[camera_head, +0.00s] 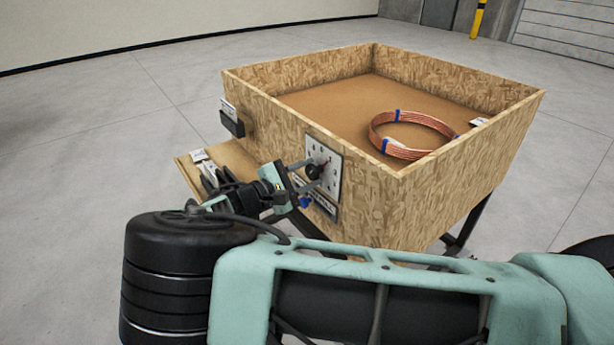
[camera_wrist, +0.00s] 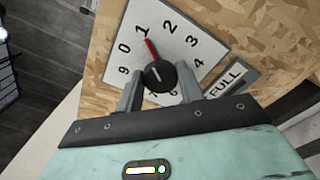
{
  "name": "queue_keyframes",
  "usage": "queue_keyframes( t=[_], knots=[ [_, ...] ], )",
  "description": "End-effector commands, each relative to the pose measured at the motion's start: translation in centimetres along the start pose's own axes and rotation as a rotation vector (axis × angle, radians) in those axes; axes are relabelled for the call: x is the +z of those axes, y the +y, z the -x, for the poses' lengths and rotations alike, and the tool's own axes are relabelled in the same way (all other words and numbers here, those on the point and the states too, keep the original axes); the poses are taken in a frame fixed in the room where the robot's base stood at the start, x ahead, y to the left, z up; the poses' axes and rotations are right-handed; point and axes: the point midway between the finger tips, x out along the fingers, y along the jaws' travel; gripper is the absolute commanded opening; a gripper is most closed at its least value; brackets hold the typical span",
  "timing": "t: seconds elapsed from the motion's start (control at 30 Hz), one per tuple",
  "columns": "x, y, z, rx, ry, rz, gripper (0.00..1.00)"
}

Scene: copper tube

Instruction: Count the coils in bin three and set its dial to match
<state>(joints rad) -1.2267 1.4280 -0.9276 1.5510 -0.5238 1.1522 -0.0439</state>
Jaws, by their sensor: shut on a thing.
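A chipboard bin (camera_head: 460,155) holds one visible ring of copper tube (camera_head: 377,126) with blue ties, lying on its brown floor near the front right corner. The near wall hides part of the floor. A white dial plate (camera_head: 321,147) is on the bin's outer face. In the wrist view the dial plate (camera_wrist: 192,43) shows numbers around a black knob (camera_wrist: 160,77), and its red pointer (camera_wrist: 150,47) points at 1. My gripper (camera_head: 305,174) is at the dial, its fingers on both sides of the knob, shut on it. Lower numbers are partly hidden.
A FULL label (camera_wrist: 228,81) is beside the dial. A black holder with a white card (camera_head: 231,119) is on the bin's left face. A wooden ledge (camera_head: 235,158) juts out below it. A white tag (camera_head: 479,122) lies inside the bin. The surrounding floor is clear.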

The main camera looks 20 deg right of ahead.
Motion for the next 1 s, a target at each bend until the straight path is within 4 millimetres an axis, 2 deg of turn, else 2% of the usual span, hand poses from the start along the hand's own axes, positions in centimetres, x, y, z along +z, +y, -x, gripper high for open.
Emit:
queue_keyframes(
  t=[0.33, 0.37, 0.4, 0.43, 0.77, 0.87, 1.0],
  knots=[
    [0.0, 0.0, 0.1, 0.0, 0.001, -0.002, 0.15],
    [0.0, 0.0, 0.1, 0.0, 0.001, -0.001, 0.46],
    [0.0, 0.0, 0.1, 0.0, 0.001, -0.001, 0.57],
    [0.0, 0.0, 0.1, 0.0, 0.001, -0.001, 0.59],
    [-0.1, 0.0, 0.4, 0.0, 0.002, -0.001, 0.59],
    [-0.2, -0.1, 1.4, 0.001, 0.003, -0.002, 0.59],
    [-0.3, -0.2, 4.0, 0.001, 0.005, -0.003, 0.59]
  ],
)
